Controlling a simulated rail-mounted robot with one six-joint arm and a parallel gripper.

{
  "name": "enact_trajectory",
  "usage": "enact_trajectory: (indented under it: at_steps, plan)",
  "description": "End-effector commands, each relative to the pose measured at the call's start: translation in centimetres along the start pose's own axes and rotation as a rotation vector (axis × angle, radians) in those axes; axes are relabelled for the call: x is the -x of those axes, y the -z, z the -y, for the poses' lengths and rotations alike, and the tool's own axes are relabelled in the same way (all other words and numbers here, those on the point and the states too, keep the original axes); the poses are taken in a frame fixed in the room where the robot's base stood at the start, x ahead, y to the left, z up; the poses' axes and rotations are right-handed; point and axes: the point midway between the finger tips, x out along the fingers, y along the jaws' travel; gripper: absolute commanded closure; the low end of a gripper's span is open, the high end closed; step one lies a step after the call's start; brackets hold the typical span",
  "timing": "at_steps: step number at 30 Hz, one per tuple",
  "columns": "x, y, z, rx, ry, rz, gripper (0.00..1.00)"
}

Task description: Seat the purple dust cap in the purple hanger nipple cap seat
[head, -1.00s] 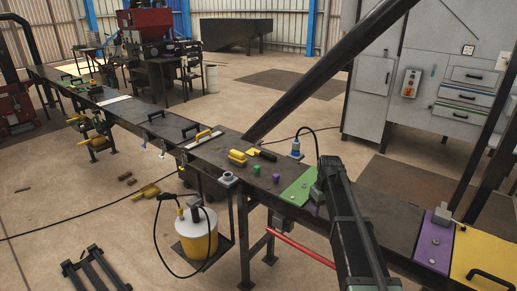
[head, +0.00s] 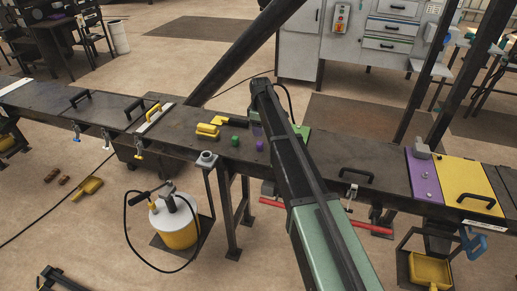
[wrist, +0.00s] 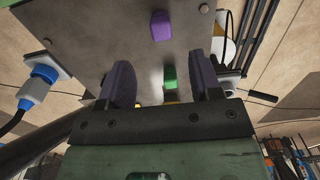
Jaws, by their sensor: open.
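The purple dust cap (head: 260,146) stands on the dark bench top, right of a green cap (head: 235,141). In the wrist view the purple cap (wrist: 161,25) is near the top, beyond my fingertips, and the green cap (wrist: 170,77) shows between the fingers. My gripper (wrist: 160,78) is open and empty, its two purple-grey fingers spread apart. In the head view my gripper (head: 257,128) is over the bench just behind the caps, partly hidden by my arm. A purple plate (head: 423,178) lies on the bench at right; I cannot make out the cap seat.
A yellow-handled tool (head: 208,129) lies left of the caps. A green plate (head: 303,131) is partly behind my arm. A blue plug (wrist: 42,77) shows at left in the wrist view. A yellow plate (head: 466,185) with a black handle adjoins the purple plate.

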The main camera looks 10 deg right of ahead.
Motion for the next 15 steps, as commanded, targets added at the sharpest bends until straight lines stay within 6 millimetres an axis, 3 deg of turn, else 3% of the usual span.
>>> enact_trajectory:
  at_steps: [1,3,10,15]
  plan:
    - [-2.2,0.0,0.0,-0.001,0.0,0.0,0.42]
    - [-3.6,0.0,0.0,-0.001,0.0,0.0,0.42]
    - [-4.3,0.0,0.0,-0.002,0.0,0.0,0.42]
    - [-7.3,0.0,0.1,-0.002,0.0,0.0,0.42]
